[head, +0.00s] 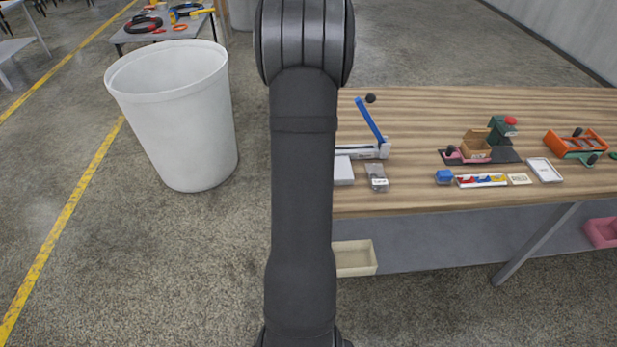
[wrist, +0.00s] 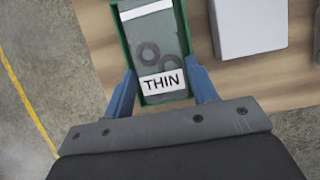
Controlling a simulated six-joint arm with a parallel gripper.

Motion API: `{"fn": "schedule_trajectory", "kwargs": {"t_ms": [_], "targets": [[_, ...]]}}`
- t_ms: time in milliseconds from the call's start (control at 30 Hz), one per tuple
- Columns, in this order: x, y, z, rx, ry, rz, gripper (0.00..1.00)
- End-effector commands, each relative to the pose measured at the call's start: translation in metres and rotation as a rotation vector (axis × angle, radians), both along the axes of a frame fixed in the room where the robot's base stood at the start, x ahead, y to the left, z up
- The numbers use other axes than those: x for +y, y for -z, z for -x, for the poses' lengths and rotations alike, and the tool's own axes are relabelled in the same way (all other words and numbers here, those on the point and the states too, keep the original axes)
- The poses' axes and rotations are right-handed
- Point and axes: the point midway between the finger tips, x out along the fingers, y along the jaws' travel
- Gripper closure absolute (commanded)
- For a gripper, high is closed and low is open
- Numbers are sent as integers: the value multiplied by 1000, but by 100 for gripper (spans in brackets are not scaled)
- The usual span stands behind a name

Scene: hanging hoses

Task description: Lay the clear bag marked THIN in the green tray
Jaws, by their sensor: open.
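The clear bag marked THIN (wrist: 155,50) shows in the wrist view, with dark rings inside and a white strip at its far end. It lies within the walls of the narrow green tray (wrist: 123,40); the green rim shows along both sides and the near end. My gripper (wrist: 160,68) is open, one blue-grey finger at each side of the tray's near end. I cannot tell whether the fingers touch the tray. In the head view my arm hides the gripper, the tray and this bag.
A white box (wrist: 250,28) stands right of the tray. Another small bag (head: 377,178), its label unreadable, lies on the wooden table (head: 420,200). A blue-handled tool (head: 370,122) stands behind it. A large white bin (head: 180,120) stands left on the floor.

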Motion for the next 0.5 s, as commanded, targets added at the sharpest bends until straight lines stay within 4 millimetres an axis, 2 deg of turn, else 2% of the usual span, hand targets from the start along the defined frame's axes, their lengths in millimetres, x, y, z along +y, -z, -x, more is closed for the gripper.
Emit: {"fn": "schedule_trajectory", "kwargs": {"t_ms": [500], "targets": [[-1,-76,31,1,1,1,28]]}}
